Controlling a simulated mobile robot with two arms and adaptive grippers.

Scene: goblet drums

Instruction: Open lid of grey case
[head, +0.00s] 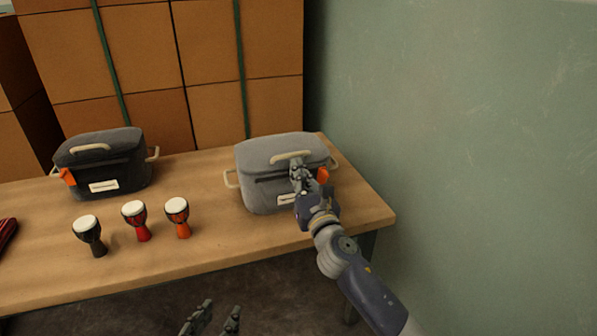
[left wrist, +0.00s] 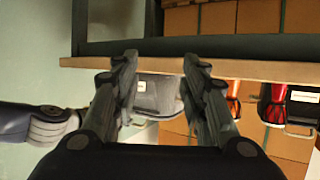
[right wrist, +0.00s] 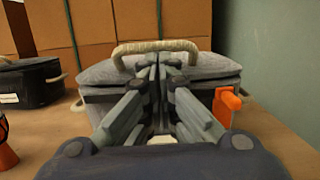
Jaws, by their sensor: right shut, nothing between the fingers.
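The grey case (head: 265,185) stands at the right end of the table with its lid (head: 275,148) down. A beige handle (head: 305,156) sits on the lid; it also shows in the right wrist view (right wrist: 155,47). An orange tab (right wrist: 228,104) is on the case's front right. My right gripper (head: 297,162) is shut and empty at the upper front of the case, its fingertips just below or at the handle; I cannot tell if they touch it. My left gripper (head: 215,308) is open and empty, low in front of the table; it also shows in the left wrist view (left wrist: 158,62).
A black case (head: 105,165) stands at the left of the table (head: 200,245). Goblet drums, dark (head: 90,233), red (head: 136,220) and orange (head: 178,216), stand between the cases. Stacked cardboard boxes (head: 205,70) are behind, and a green wall (head: 460,130) is on the right.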

